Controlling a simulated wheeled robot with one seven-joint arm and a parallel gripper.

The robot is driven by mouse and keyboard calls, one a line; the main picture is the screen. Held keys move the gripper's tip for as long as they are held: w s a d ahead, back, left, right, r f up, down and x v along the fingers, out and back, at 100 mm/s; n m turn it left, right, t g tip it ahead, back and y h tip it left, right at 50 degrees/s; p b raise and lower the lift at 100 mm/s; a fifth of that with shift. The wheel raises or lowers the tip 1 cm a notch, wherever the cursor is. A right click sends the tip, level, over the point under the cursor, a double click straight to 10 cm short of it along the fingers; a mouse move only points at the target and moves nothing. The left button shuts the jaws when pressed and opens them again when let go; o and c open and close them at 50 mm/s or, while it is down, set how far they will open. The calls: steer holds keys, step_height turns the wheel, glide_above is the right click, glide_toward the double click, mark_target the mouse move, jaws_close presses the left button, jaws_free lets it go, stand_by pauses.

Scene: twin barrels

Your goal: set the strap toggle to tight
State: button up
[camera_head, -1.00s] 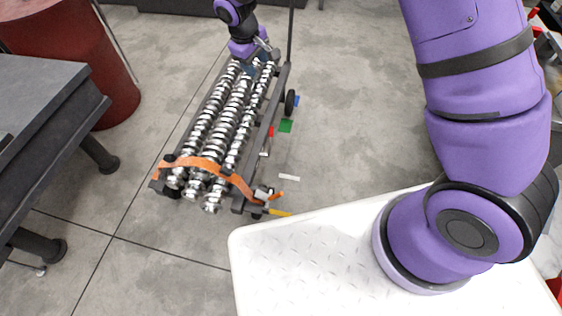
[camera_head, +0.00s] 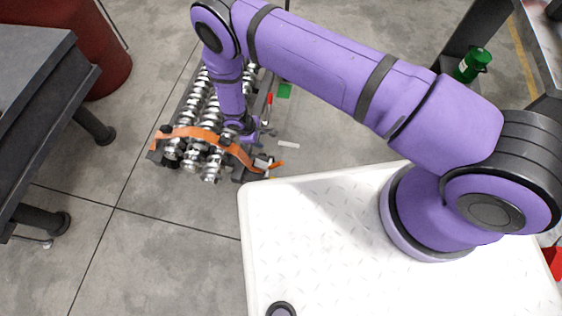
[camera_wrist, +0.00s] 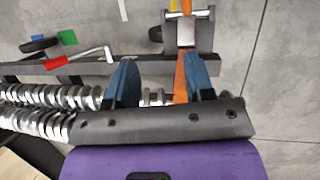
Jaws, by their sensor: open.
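The strap toggle (camera_head: 262,163) is a small metal buckle with an orange lever at the front right corner of the cart. In the wrist view its metal plate (camera_wrist: 188,38) lies just beyond my fingers, in line with the right one. The orange strap (camera_head: 205,137) runs from the toggle over silver crankshafts; in the wrist view it passes between my fingers, close to the right one. My gripper (camera_wrist: 162,82) is open, pointing at the cart's side, and holds nothing. In the head view my gripper (camera_head: 258,132) is small and partly hidden by my wrist.
Silver crankshafts (camera_head: 190,120) lie on the dark cart. A red-handled lever (camera_wrist: 58,62) sits on the cart's side rail, left of my fingers. A dark table (camera_head: 40,80) and a dark red barrel (camera_head: 100,50) stand left. Grey floor (camera_head: 165,240) is open in front.

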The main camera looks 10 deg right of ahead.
steer(key=n, duration=0.1)
glide_toward(277, 164)
steer(key=x, duration=1.1)
steer(key=shift+w+f, duration=0.1)
steer(key=shift+w, duration=0.05)
steer(key=shift+c, duration=0.3)
jaws_close()
steer(key=shift+h, duration=0.3)
